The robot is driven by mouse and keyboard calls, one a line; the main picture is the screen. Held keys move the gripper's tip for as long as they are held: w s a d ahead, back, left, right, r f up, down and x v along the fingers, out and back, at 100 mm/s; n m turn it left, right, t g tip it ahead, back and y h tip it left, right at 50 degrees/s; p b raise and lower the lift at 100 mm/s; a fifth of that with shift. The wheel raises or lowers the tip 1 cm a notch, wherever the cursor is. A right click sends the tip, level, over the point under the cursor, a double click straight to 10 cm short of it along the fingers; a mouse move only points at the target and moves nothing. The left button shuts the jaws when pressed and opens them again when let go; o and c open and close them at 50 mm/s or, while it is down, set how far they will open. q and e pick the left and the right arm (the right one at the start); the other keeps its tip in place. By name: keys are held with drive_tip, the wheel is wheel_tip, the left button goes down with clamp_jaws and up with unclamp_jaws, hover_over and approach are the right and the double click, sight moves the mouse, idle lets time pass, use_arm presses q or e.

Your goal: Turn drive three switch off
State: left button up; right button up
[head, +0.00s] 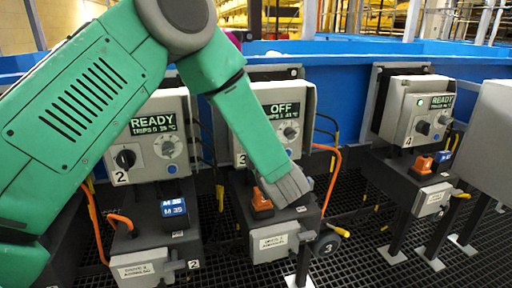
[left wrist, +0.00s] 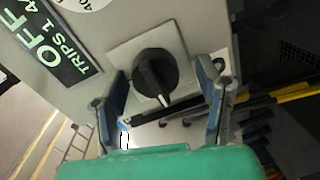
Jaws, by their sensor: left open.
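The drive three box (head: 301,100) stands mid-picture in the head view, and its display (head: 283,111) reads OFF. My left arm crosses in front of it and hides its switch there. In the left wrist view the black rotary switch (left wrist: 156,75) sits on a pale square plate, its pointer toward the bottom of the picture. The OFF display (left wrist: 45,45) is at upper left. My left gripper (left wrist: 162,88) is open, with one finger on each side of the switch. I see a gap on the left; contact on the right is unclear. My right gripper is not in view.
The drive two box (head: 150,135) stands to the left and drive four (head: 411,112) to the right; both displays read READY. An orange-red part (head: 261,201) sits on the ledge below drive three. Orange cables (head: 334,172) hang beside it. Black grating (head: 345,262) covers the floor.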

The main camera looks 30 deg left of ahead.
use_arm(q)
drive_tip(key=shift+r, duration=0.1)
drive_tip(key=shift+s+d, duration=0.15)
drive_tip(key=shift+d, duration=0.15)
drive_tip(key=f+v, duration=0.1)
drive_tip(key=v, duration=1)
drive_tip(key=shift+d+r, duration=0.2)
drive_tip(key=shift+r, duration=0.15)
drive_tip(key=shift+s, duration=0.1)
drive_tip(key=shift+f, duration=0.1)
